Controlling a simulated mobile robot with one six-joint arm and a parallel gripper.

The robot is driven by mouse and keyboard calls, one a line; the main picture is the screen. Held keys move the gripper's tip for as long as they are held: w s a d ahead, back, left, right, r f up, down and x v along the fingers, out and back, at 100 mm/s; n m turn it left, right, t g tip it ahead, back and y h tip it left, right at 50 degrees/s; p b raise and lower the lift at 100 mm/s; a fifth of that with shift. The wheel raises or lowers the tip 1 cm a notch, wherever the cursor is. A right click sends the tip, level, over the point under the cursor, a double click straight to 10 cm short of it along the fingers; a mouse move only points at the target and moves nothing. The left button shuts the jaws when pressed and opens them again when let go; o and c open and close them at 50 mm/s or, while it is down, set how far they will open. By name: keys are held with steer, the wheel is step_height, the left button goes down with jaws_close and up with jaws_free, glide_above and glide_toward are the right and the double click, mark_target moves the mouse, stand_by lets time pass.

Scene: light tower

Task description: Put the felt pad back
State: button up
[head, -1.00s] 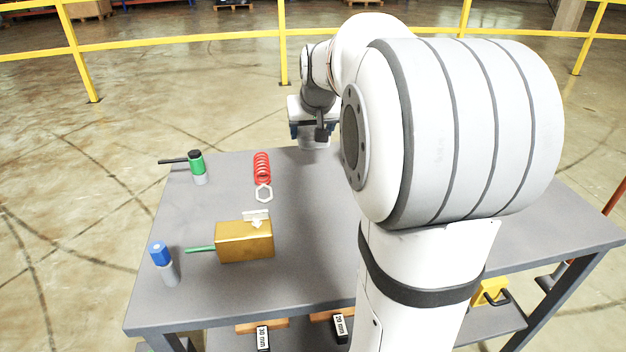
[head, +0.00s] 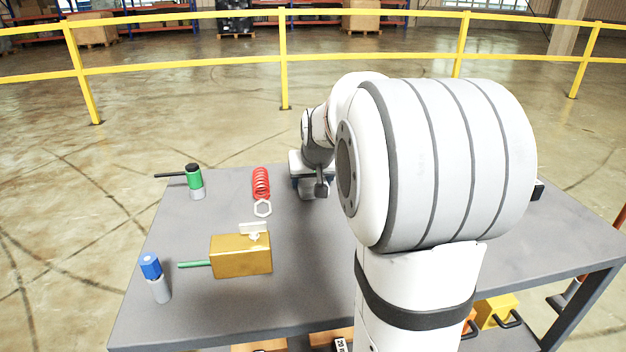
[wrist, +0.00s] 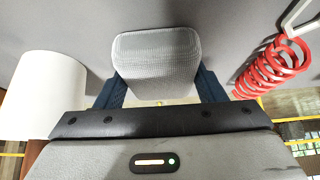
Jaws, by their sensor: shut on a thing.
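The felt pad (wrist: 157,58) is a light grey rounded block in the wrist view. My gripper (wrist: 158,85) is shut on it, with one dark blue finger on each side. In the head view my gripper (head: 312,178) is over the far part of the grey table (head: 185,320), right of the red spring (head: 261,183). I cannot tell whether the pad touches the table.
A white cylinder (wrist: 42,95) stands left of the pad in the wrist view. A gold box (head: 241,256), a green-topped tool (head: 194,180) and a blue-topped tool (head: 154,277) are on the table's left. My arm hides much of the right.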

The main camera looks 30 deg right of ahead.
steer(key=o, duration=1)
steer(key=shift+c, duration=0.2)
steer(key=shift+r, duration=0.2)
steer(key=p+v, duration=0.4)
steer(key=v, duration=0.8)
steer(key=s+a+r+n+g+y+p, duration=0.1)
steer(key=s+a+r+p, duration=0.6)
steer(key=p, duration=0.7)
steer(key=s+a+r+n+g+p, duration=0.2)
steer(key=s+a+r+p, duration=0.5)
steer(key=p, duration=0.8)
steer(key=s+r, duration=0.3)
steer(key=s, duration=0.2)
steer(key=shift+s+g+y, duration=0.25)
steer(key=shift+g+y, duration=0.15)
